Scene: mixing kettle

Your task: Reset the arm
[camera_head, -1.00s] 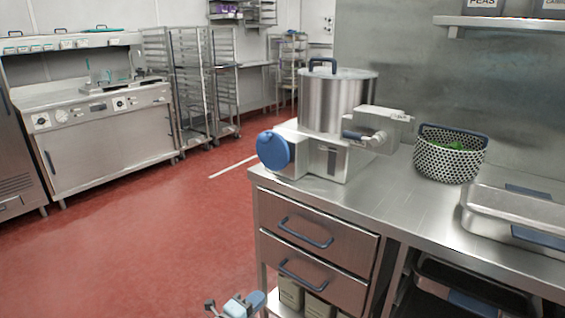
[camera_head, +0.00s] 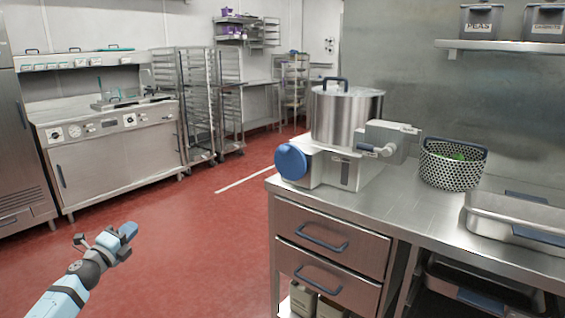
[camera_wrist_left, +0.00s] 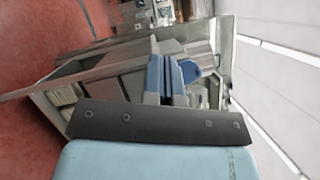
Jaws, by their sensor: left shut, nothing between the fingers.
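My left gripper (camera_head: 127,233) is at the lower left of the head view, above the red floor and left of the counter, touching nothing. In the left wrist view its blue fingers (camera_wrist_left: 171,78) are together with nothing between them. The mixing kettle (camera_head: 345,115), a steel pot with a lid and blue handle on a machine base with a blue round knob (camera_head: 291,162), stands on the counter (camera_head: 415,210). My right gripper is not in view.
A perforated basket (camera_head: 450,168) with something green and a steel pan (camera_head: 510,220) stand on the counter. Drawers (camera_head: 330,240) are below. Steel racks (camera_head: 200,100) and another unit (camera_head: 115,160) stand at the back left. The red floor (camera_head: 200,260) between is clear.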

